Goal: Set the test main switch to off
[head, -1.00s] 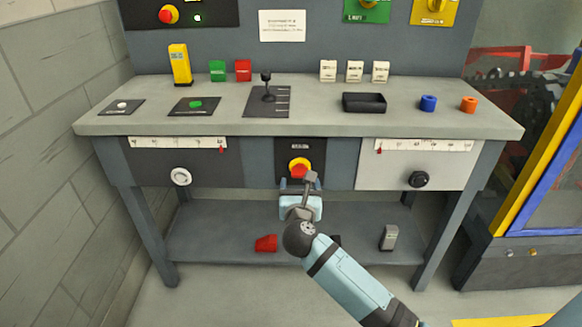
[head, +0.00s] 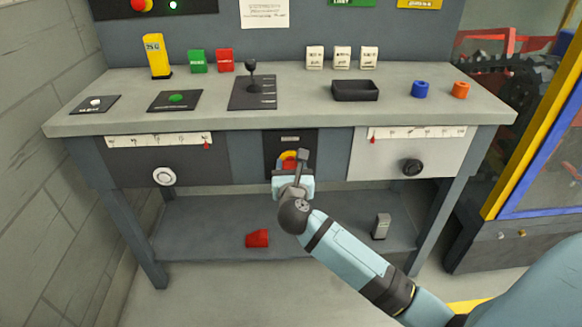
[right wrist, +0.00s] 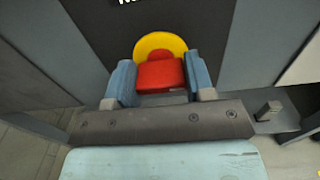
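The main switch, a red handle on a round yellow plate (head: 287,157), sits on the dark centre panel under the bench top. My right gripper (head: 291,170) is in front of it and hides most of it in the head view. In the right wrist view, the red handle (right wrist: 160,74) lies between the two blue fingers of my right gripper (right wrist: 161,82), one on each side. The fingers stand apart, and I cannot tell whether they touch the handle. The yellow plate shows behind the handle. My left gripper is not in view.
A dark drawer front with a white knob (head: 163,176) is left of the switch, and a pale one with a black knob (head: 412,167) is right. The bench top (head: 300,103) overhangs above. A red block (head: 257,238) lies on the lower shelf.

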